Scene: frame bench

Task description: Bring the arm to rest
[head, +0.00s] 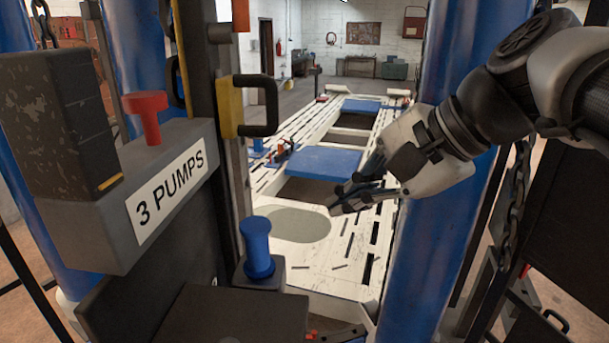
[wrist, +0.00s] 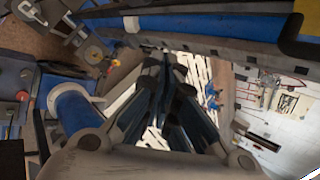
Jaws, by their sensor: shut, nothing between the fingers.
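My arm comes in from the upper right of the head view. My gripper (head: 340,203) points left and slightly down, above the white slotted frame bench (head: 335,262). Its fingers are together with nothing between them. In the wrist view the dark fingers of my gripper (wrist: 172,68) meet near the middle, with the pale slotted bench behind them. The gripper appears apart from the bench and from the blue knob (head: 257,248) at its left.
A blue post (head: 425,255) stands close by my forearm. At left are a grey box labelled "3 PUMPS" (head: 170,195), a red T-knob (head: 146,115) and a black handle (head: 268,105). A chain (head: 515,195) hangs at right. Blue panels (head: 325,163) lie along the bench.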

